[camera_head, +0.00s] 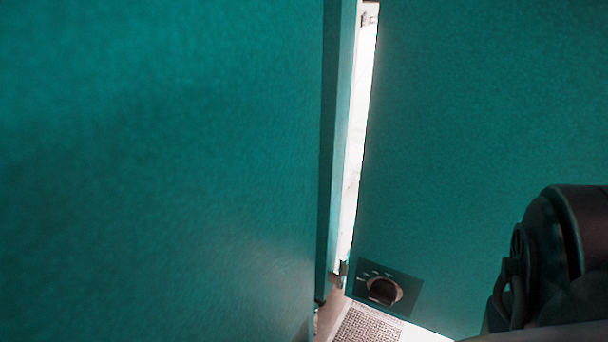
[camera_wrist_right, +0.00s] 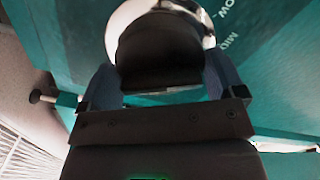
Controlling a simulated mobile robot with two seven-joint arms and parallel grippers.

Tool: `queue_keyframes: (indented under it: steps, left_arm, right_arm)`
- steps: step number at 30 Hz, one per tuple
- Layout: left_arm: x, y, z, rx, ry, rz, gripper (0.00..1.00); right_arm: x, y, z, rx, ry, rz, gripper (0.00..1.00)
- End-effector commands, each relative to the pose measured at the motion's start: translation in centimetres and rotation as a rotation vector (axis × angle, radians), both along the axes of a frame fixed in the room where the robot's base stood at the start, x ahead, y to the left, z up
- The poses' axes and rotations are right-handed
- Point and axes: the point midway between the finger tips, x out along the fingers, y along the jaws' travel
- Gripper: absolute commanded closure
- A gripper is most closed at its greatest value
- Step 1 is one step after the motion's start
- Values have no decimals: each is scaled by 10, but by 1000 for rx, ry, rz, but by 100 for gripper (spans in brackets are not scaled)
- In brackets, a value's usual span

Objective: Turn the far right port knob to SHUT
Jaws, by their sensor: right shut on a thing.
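In the right wrist view a dark round knob (camera_wrist_right: 160,50) with a pale ring around its base sits on a teal panel. The letters "OW" and "MID" are readable beside it. My right gripper (camera_wrist_right: 162,85) has one finger on each side of the knob and is shut on it. The rest of the dial's markings are hidden. In the head view a dark port knob (camera_head: 383,291) on a black plate sits low on a teal door, with no gripper on it. I cannot tell which port the held knob belongs to. My left gripper is not in view.
A large teal panel (camera_head: 160,170) fills the left of the head view. A bright narrow gap (camera_head: 357,150) separates it from the teal door (camera_head: 480,130) at right. A grating (camera_head: 367,325) lies below. My right arm fills the lower right.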

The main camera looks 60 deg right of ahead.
Motion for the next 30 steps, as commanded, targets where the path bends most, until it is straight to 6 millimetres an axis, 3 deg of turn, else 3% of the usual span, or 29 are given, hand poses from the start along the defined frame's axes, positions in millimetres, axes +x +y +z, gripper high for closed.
queue_keyframes:
  steps: [8,30]
  left_arm:
    - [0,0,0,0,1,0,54]
    - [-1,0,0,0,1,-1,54]
  right_arm:
    - [-1,0,0,-164,-12,-1,35]
    - [-1,0,-1,-820,-63,0,35]
